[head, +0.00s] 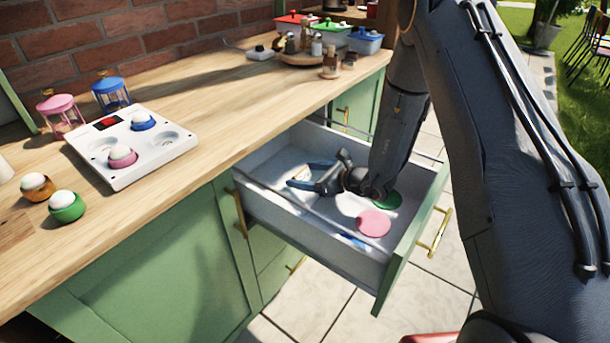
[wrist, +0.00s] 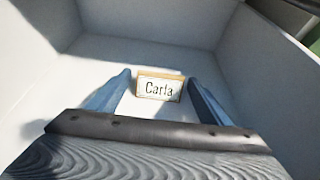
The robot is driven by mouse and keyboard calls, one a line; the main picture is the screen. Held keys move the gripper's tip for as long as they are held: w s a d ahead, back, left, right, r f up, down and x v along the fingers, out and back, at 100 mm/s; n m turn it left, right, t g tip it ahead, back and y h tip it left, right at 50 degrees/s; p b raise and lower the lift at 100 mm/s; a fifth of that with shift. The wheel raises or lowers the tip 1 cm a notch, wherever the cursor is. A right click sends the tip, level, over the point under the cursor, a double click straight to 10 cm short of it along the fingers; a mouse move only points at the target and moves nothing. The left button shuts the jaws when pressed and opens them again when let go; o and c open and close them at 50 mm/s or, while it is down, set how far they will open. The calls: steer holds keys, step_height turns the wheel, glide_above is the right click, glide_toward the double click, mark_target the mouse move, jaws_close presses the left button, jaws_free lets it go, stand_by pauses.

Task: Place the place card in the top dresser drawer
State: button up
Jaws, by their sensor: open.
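The place card (wrist: 159,87), white with a wooden frame and the name "Carla", is inside the drawer in the wrist view, just beyond and between my fingertips. My gripper (head: 305,177) reaches down into the open top drawer (head: 310,222) of the green dresser. Its two blue fingers are apart in the wrist view (wrist: 160,92), with the card between or just past their tips. I cannot tell whether either finger touches it. In the head view I cannot make out the card.
A pink disc (head: 373,223) and a green disc (head: 390,200) lie in the drawer's front part, with something blue (head: 354,241) near its front left wall. The wooden counter (head: 215,100) holds a white tray (head: 132,148) with egg cups. The drawer walls stand close around my gripper.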

steer(key=shift+r, duration=0.1)
steer(key=shift+s+d+r, duration=0.1)
steer(key=shift+d+r, duration=0.1)
steer(key=v, duration=0.7)
steer(key=shift+s, duration=0.1)
